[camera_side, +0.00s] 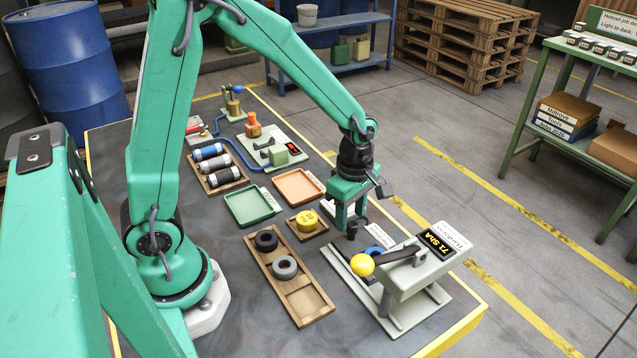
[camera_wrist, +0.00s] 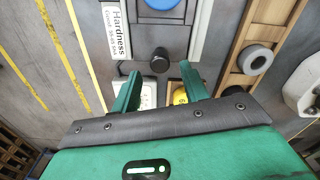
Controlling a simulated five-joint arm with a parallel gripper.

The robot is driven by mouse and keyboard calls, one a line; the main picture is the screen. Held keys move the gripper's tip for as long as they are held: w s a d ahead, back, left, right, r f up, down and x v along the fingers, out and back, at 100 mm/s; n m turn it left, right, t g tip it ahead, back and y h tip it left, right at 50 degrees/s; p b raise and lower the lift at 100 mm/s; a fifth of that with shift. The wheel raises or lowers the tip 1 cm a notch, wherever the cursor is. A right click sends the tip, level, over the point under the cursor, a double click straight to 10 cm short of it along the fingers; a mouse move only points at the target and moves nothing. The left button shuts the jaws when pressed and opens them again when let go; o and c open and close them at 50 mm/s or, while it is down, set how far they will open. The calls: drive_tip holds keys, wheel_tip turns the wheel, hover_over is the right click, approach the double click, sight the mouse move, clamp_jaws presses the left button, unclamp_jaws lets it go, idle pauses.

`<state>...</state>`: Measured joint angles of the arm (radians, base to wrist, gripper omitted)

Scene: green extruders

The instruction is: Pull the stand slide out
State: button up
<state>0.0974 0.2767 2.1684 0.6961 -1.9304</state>
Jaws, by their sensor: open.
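The hardness stand (camera_side: 420,268) is a pale grey-green frame at the right of the bench, with a black display and a lever ending in a yellow ball (camera_side: 362,265). Its slide has a black knob (camera_side: 352,230) at the near end, which also shows in the wrist view (camera_wrist: 160,60). A blue round pad (camera_side: 375,251) lies behind the knob, towards the stand; it is partly visible in the wrist view (camera_wrist: 163,3). My gripper (camera_side: 349,217) points down, open and empty, above the knob. In the wrist view its fingertips (camera_wrist: 160,72) are either side of the knob's line; I cannot tell whether they touch it.
A wooden tray (camera_side: 307,305) with black and grey rings lies left of the stand. A yellow puck (camera_side: 307,220) sits on a wooden block. Green (camera_side: 252,206) and orange (camera_side: 298,187) trays lie farther back. A label card (camera_side: 380,236) stands near the slide.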

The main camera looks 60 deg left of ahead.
wheel_tip(320, 180, up, 6)
idle(0.5)
drive_tip(key=shift+r, duration=0.1)
drive_tip(key=shift+s+a+r+m, duration=0.15)
drive_tip(key=shift+s+r+m, duration=0.1)
drive_tip(key=shift+r+m, duration=0.15)
drive_tip(key=s+a+r+m+t, duration=0.1)
drive_tip(key=s+r+m, duration=0.4)
drive_tip(key=m, duration=0.5)
drive_tip(key=s+a+r+m+t, duration=0.2)
drive_tip(key=s+r+m+t, duration=0.2)
drive_tip(key=s+r+m, duration=0.2)
drive_tip(key=shift+s+r+m+t, duration=0.25)
drive_tip(key=shift+s+m, duration=0.8)
drive_tip(key=shift+m, duration=1.05)
drive_tip(key=shift+o, duration=0.2)
drive_tip(key=shift+a+f, duration=0.1)
